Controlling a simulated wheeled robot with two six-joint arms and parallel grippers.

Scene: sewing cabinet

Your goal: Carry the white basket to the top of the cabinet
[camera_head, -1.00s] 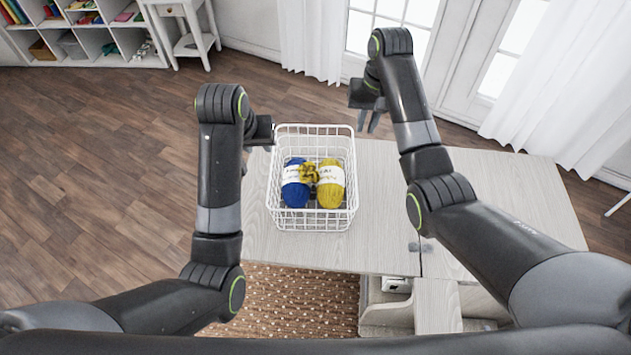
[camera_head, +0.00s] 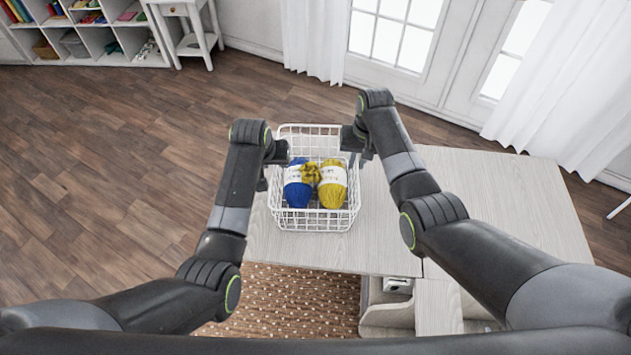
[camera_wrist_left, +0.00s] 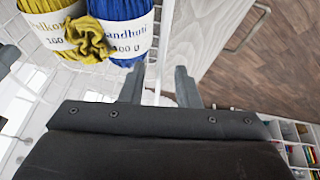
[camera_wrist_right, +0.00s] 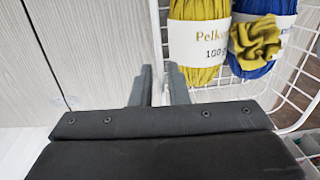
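The white wire basket (camera_head: 310,224) stands upright on the pale cabinet top and holds a blue yarn ball (camera_head: 297,191) and a yellow yarn ball (camera_head: 333,194). My left gripper (camera_head: 264,180) is at the basket's left side. In the left wrist view, its fingers (camera_wrist_left: 160,80) are apart, with the basket's wire side between them. My right gripper (camera_head: 362,156) is at the basket's right side. In the right wrist view, its fingers (camera_wrist_right: 159,78) stand close on either side of the basket's wire side; I cannot tell whether they press on it.
The pale cabinet top (camera_head: 490,200) is bare to the right of the basket. An open compartment with a white item (camera_head: 398,285) shows below its front edge. A dotted brown rug (camera_head: 285,300) lies in front. White shelves (camera_head: 90,40) and a small white table (camera_head: 190,35) stand far back left.

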